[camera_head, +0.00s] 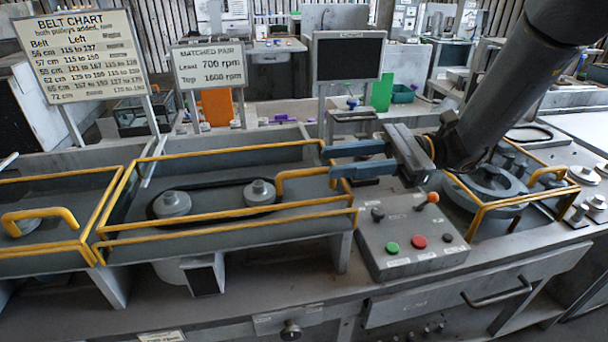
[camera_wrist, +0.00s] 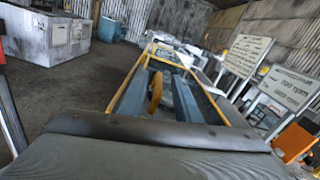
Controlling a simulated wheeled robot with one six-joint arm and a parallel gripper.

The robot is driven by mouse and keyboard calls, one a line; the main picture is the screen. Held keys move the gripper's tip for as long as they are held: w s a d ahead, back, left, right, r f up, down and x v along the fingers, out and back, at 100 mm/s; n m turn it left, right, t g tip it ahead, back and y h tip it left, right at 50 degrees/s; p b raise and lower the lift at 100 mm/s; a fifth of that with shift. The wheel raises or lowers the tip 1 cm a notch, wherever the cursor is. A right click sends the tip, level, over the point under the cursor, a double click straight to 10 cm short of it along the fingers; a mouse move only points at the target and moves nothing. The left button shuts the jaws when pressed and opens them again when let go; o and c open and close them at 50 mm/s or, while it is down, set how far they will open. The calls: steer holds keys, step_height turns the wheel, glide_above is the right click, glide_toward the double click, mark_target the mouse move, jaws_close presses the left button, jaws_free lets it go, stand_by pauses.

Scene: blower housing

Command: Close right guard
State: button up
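Yellow-railed guards sit along the bench. The middle guard (camera_head: 230,230) frames a bay with a belt (camera_head: 240,207) around two grey pulleys. Its yellow handle (camera_head: 292,172) is at the right end of the bay. The rightmost guard (camera_head: 480,212), beyond the control box, frames a round grey part. I cannot tell for certain which one the task calls right. My gripper (camera_head: 330,162) points left at the middle bay's right end. Its two blue fingers are apart with nothing clamped. In the wrist view a yellow handle (camera_wrist: 156,92) shows between the fingers (camera_wrist: 161,68); contact is unclear.
A control box (camera_head: 410,235) with green and red buttons and an orange-knobbed lever stands below my gripper. Another yellow guard (camera_head: 45,250) is at the far left. Signs (camera_head: 80,55) and a dark screen (camera_head: 348,57) stand behind the bench. A drawer (camera_head: 450,300) is below.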

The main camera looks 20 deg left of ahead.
mark_target(282, 176)
steer(key=shift+w+a+f+b, duration=0.1)
steer(key=shift+w+f+b, duration=0.1)
steer(key=shift+f+b, duration=0.65)
steer(key=shift+p+x, duration=1.35)
steer(key=shift+x, duration=2.5)
steer(key=shift+f, duration=0.15)
steer(key=shift+c, duration=0.4)
jaws_close()
